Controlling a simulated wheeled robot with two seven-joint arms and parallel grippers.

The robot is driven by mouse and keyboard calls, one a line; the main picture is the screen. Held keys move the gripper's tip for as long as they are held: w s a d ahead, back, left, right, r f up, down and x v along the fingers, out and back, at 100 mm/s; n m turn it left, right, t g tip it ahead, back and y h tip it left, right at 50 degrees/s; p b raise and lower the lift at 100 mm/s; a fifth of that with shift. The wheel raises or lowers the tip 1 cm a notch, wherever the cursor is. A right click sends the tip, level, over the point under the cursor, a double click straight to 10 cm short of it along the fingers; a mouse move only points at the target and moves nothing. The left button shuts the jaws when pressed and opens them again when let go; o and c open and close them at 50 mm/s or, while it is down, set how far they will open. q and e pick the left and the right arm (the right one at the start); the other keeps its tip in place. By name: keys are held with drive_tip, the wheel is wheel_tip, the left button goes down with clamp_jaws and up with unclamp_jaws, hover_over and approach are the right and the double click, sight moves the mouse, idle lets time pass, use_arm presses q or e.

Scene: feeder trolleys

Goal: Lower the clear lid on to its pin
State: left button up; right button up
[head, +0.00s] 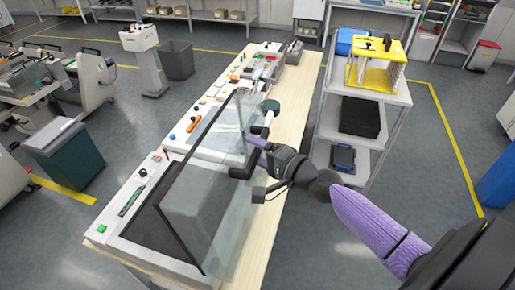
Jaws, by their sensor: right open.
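The clear lid (228,205) stands raised and tilted over a dark-topped unit on the long bench, in the head view. It is a see-through sheet with a dark edge on its left side. My right gripper (246,157) is open, with its dark fingers at the right side of the lid, near its upper part. I cannot tell whether the fingers touch the lid. The pin cannot be made out. My left gripper is not in view.
The pale wooden bench (261,231) carries controls and small parts along its length. A grey shelf trolley (333,130) with a yellow rack (378,49) stands to the right. A dark bin (177,60) stands on the floor behind the bench.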

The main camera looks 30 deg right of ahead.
clamp_jaws()
idle(1.4)
